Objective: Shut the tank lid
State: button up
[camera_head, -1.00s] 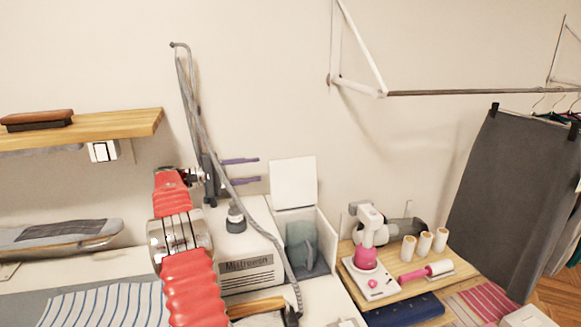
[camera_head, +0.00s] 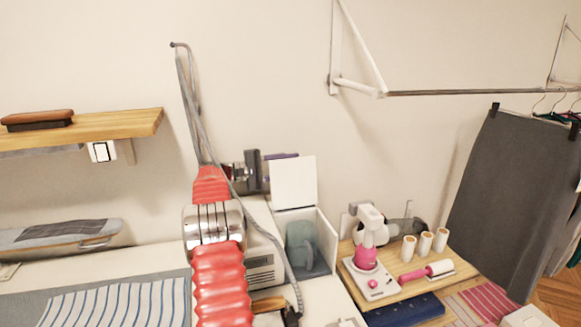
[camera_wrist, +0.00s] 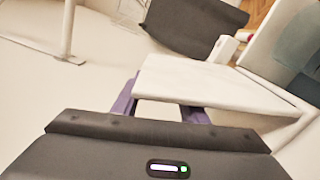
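The white tank lid (camera_head: 293,182) stands open, nearly upright, at the back edge of the white tank housing (camera_head: 327,236). A grey-blue tank (camera_head: 300,243) sits inside the housing. My gripper (camera_head: 281,157) is beside the lid's upper left edge, with its purple fingers pointing right and their ends hidden behind the lid. In the wrist view the lid (camera_wrist: 205,88) covers the far part of the fingers. My gripper (camera_wrist: 160,108) is open, its two fingers apart with nothing held between them. I cannot tell whether they touch the lid.
To the right, a wooden board (camera_head: 420,272) bears a pink-and-white machine (camera_head: 368,260) and white spools (camera_head: 425,243). A wooden shelf (camera_head: 140,124) is at left.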

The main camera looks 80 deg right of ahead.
jog(key=shift+s+d, duration=0.1)
jog(key=shift+s, duration=0.1)
grip_shut()
dwell(0.4)
jog(key=shift+f, duration=0.1)
